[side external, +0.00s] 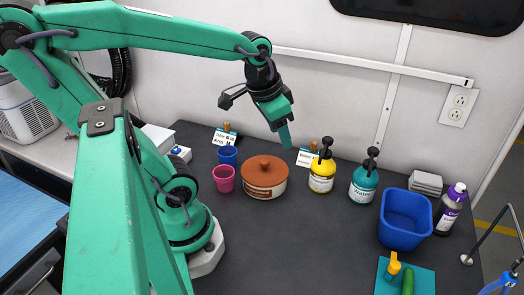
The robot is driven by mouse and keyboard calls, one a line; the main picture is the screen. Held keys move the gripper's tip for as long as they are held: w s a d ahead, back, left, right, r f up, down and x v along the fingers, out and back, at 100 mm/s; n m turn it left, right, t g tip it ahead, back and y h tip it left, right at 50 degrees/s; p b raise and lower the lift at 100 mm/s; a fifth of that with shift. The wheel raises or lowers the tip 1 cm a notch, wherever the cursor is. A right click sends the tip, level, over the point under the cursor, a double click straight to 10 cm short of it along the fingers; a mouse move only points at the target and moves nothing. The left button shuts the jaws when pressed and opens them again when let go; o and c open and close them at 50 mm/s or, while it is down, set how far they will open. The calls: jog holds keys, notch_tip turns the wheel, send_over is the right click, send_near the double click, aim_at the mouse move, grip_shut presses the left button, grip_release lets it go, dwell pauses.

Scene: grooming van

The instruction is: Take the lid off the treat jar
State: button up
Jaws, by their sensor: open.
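The treat jar (265,188) is a low, wide, cream and brown jar on the dark counter, left of the yellow bottle. The gripper is open, with a dark jaw to the left and a green jaw pointing down to the right. Nothing shows between the jaws.
A blue cup (227,156) and a pink cup (223,179) stand left of the jar. A yellow pump bottle (321,176) and a teal pump bottle (363,185) stand to its right, then a blue bin (405,219). The counter in front of the jar is clear.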

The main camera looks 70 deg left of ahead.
aim_at(265, 161)
jog(key=a+f+g, duration=0.1)
jog(key=a+f, duration=0.1)
jog(key=a, duration=0.1)
jog(key=a+f+g, duration=0.1)
jog(key=a+f, duration=0.1)
jog(key=a, duration=0.1)
jog(key=w+a+f+g, duration=0.1)
jog(key=a+f, duration=0.1)
jog(key=a, duration=0.1)
jog(key=shift+a+f+h, duration=0.1)
jog(key=shift+f+h, duration=0.15)
jog(key=shift+h, duration=0.05)
jog(key=shift+s+a+f+g, duration=0.15)
jog(key=shift+a+f+g, duration=0.15)
jog(key=shift+a, duration=0.05)
jog(key=shift+f, duration=1.3)
jog(key=shift+d+f, duration=0.2)
jog(key=shift+f, duration=2.4)
jog(key=shift+c, duration=0.2)
jog(key=c, duration=1)
